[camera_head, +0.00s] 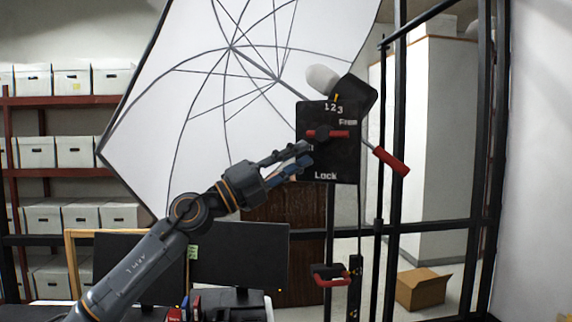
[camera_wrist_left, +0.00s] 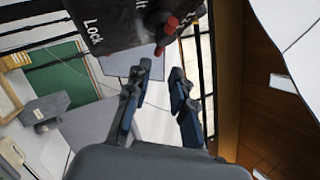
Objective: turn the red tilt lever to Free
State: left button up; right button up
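The black panel (camera_head: 340,160) carries the white words "Free" at upper right and "Lock" at the bottom. A red lever (camera_head: 340,134) with a dark hub lies about level across the panel, its right end just below "Free". In the left wrist view the red lever (camera_wrist_left: 170,25) shows at the top, beyond my fingertips, and part of the panel (camera_wrist_left: 115,20) is cut off. My left gripper (camera_head: 305,158) is at the panel's left edge, below and left of the lever. In the wrist view its fingers (camera_wrist_left: 158,85) are apart with nothing between them. My right gripper is out of view.
A white umbrella (camera_head: 200,110) stands behind the panel. A red-handled rod (camera_head: 391,161) slants out at the panel's right. A red clamp handle (camera_head: 332,282) sits lower on the stand. Dark monitors (camera_head: 240,255) are below my left arm. A cardboard box (camera_head: 422,290) lies at right.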

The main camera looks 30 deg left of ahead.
pick_arm(q)
jog(key=shift+v, duration=1.3)
jog(key=shift+f, duration=0.15)
